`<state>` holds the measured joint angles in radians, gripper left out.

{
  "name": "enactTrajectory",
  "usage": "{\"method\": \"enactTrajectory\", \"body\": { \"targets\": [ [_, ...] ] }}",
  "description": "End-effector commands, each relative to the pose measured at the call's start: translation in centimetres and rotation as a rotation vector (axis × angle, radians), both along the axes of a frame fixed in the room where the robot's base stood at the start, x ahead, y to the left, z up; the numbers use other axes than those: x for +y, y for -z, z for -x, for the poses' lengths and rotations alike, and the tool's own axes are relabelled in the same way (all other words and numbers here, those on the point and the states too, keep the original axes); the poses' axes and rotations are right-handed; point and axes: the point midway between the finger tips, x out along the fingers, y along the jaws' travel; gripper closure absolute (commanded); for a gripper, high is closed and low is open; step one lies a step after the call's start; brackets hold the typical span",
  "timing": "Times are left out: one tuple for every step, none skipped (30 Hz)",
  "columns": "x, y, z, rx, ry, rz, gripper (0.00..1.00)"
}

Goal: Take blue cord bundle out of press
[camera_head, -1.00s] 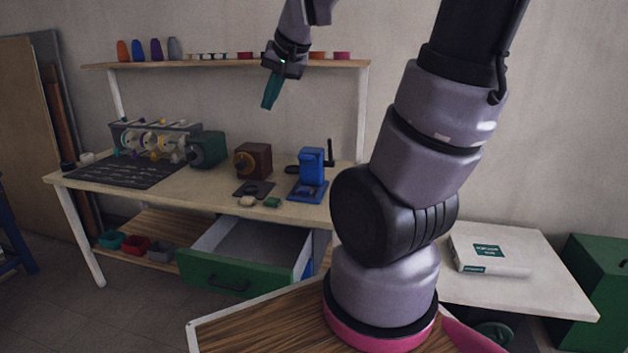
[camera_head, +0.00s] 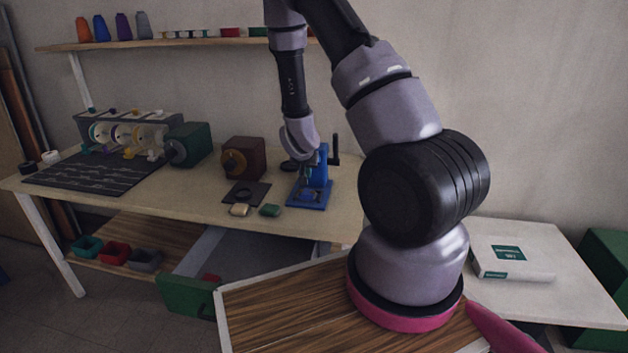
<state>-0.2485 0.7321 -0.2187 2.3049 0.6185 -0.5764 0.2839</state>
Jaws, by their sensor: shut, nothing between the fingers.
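The blue press (camera_head: 321,178) stands near the right end of the workbench, with a dark lever upright at its right. A small dark blue shape on its base looks like the blue cord bundle (camera_head: 308,195), but it is too small to make out clearly. My gripper (camera_head: 309,170) is lowered at the press, just above its base, and overlaps the press's left side in the picture. It is shut and empty. My wrist hides much of it, and I cannot tell whether the fingertips touch anything.
A brown machine (camera_head: 243,158) and a green machine (camera_head: 188,144) stand left of the press. Two small pads, tan (camera_head: 239,210) and green (camera_head: 270,210), lie at the bench's front edge. An open green-fronted drawer (camera_head: 186,298) juts out below. A white box (camera_head: 512,262) lies at right.

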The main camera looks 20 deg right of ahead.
Motion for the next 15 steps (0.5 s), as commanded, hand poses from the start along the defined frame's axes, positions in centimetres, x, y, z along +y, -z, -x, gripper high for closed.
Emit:
{"method": "enactTrajectory", "body": {
  "targets": [
    [-0.1,0.4,0.0,0.001,-0.001,0.006,1.00],
    [-0.2,0.6,-0.1,0.001,-0.001,0.009,1.00],
    [-0.3,0.9,-0.2,0.001,-0.001,0.011,1.00],
    [-0.4,1.1,-0.4,0.000,-0.001,0.011,1.00],
    [-0.5,1.3,-0.5,0.000,-0.001,0.011,1.00],
    [-0.7,1.7,-0.8,0.000,0.000,0.011,1.00],
    [-0.8,2.1,-1.1,0.001,0.000,0.011,1.00],
    [-1.0,2.5,-1.4,0.001,0.000,0.011,1.00],
    [-1.2,3.1,-1.8,0.002,0.000,0.011,1.00],
    [-1.3,3.6,-2.1,0.002,-0.001,0.010,1.00],
    [-1.5,4.0,-2.4,0.002,-0.001,0.010,1.00],
    [-1.8,4.7,-2.8,0.002,0.000,0.010,1.00],
    [-1.9,5.1,-3.1,0.002,0.000,0.010,1.00],
    [-2.1,5.5,-3.4,0.002,0.000,0.010,1.00],
    [-2.2,6.0,-3.8,0.002,0.000,0.010,1.00]
  ]
}}
